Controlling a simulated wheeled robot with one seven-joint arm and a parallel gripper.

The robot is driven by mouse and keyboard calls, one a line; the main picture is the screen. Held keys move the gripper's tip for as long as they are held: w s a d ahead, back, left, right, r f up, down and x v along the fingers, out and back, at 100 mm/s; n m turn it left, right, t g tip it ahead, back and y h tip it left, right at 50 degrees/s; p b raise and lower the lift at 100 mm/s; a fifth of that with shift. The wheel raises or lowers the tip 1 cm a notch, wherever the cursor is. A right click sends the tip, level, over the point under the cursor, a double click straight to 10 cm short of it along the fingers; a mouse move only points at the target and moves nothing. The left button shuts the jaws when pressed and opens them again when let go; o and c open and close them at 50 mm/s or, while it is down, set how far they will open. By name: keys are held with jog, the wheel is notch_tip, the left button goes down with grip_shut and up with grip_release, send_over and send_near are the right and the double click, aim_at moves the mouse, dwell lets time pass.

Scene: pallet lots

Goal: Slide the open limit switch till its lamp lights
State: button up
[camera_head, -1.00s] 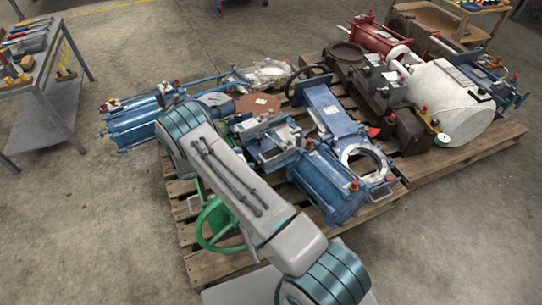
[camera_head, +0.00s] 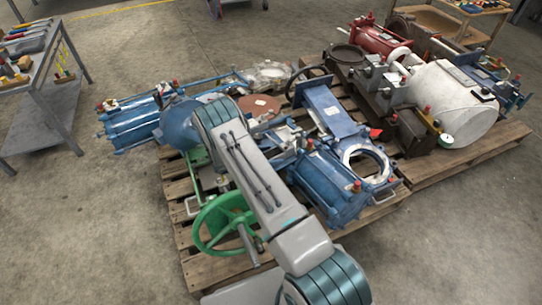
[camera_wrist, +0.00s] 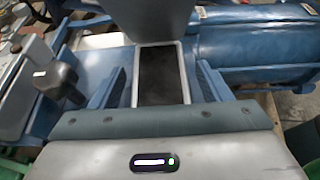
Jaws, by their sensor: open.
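A blue-grey slide unit (camera_head: 290,138) lies mid-pallet in the head view, largely covered by my arm. I cannot pick out the open limit switch or its lamp for certain. In the wrist view, a dark grey block with a rounded knob (camera_wrist: 55,78) sits on blue metal at the left; it may be a switch, but I cannot tell. My gripper (camera_wrist: 160,76) is open, its two blue-grey fingers apart on either side of a dark rectangular strip. In the head view my gripper is hidden behind my arm.
The pallet (camera_head: 272,262) carries a green handwheel (camera_head: 224,222), a blue cylinder (camera_head: 328,185), a flanged blue gate valve (camera_head: 330,110) and blue cylinders at the left (camera_head: 130,120). A second loaded pallet (camera_head: 480,150) adjoins it on the right. A tool bench (camera_head: 45,80) stands left. Floor in front is clear.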

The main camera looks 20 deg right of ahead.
jog(key=c, duration=1.4)
jog(key=shift+w+a+f+b, duration=0.1)
jog(key=shift+w+b, duration=0.3)
jog(key=shift+b, duration=0.05)
jog(key=o, duration=1.4)
jog(key=p+v, duration=0.3)
jog(key=v, duration=1.1)
jog(key=shift+p, duration=0.4)
